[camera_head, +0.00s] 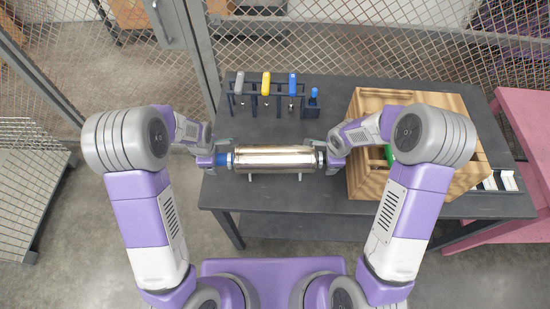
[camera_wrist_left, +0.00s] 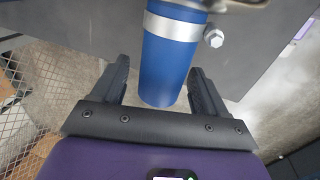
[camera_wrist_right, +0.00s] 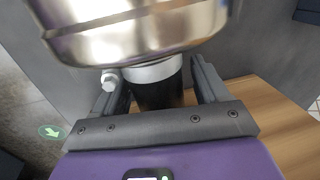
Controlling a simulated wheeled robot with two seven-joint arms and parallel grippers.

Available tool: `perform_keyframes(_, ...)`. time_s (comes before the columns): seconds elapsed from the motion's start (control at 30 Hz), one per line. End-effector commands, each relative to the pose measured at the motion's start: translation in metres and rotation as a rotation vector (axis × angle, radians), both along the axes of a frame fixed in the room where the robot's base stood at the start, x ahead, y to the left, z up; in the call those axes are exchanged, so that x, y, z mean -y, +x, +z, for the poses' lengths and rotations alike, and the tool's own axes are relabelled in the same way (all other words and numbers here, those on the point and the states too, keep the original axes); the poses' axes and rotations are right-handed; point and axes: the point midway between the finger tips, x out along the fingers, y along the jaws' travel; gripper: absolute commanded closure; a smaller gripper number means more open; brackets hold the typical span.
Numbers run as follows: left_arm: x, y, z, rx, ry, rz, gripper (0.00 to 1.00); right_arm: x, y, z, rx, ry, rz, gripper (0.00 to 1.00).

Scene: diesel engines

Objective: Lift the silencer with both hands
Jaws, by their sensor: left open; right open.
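The silencer (camera_head: 275,158) is a shiny metal cylinder lying level across the dark table. Its left end has a blue sleeve (camera_wrist_left: 168,65) with a metal clamp band and bolt. Its right end has a dark pipe (camera_wrist_right: 158,92) with a clamp and bolt, beside the shiny body (camera_wrist_right: 140,30) in the right wrist view. My left gripper (camera_wrist_left: 160,85) is open, with its fingers on either side of the blue sleeve and visible gaps. My right gripper (camera_wrist_right: 160,85) is open, with its fingers on either side of the dark pipe. Exact finger contact there is hard to tell.
A wooden crate (camera_head: 365,103) stands on the table (camera_head: 290,195) to the right, close to my right arm. A rack (camera_head: 268,95) with grey, yellow and blue-handled tools stands behind the silencer. A pink table (camera_head: 530,115) is at the far right. The table front is clear.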

Motion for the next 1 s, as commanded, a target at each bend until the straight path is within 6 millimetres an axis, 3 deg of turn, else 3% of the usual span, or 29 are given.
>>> perform_keyframes(0.07,0.0000,0.0001,0.0002,0.000,0.000,0.000,0.26,0.0000,0.0001,0.0002,0.000,0.000,0.000,0.26)
perform_keyframes(0.53,0.0000,0.0000,0.0004,0.000,0.000,0.000,0.98,-0.0001,0.0000,0.0004,0.000,0.000,0.001,0.98)
perform_keyframes(1.0,0.0003,0.0015,0.0019,0.005,-0.001,0.000,1.00,-0.0006,0.0017,0.0022,0.006,0.001,0.001,1.00)
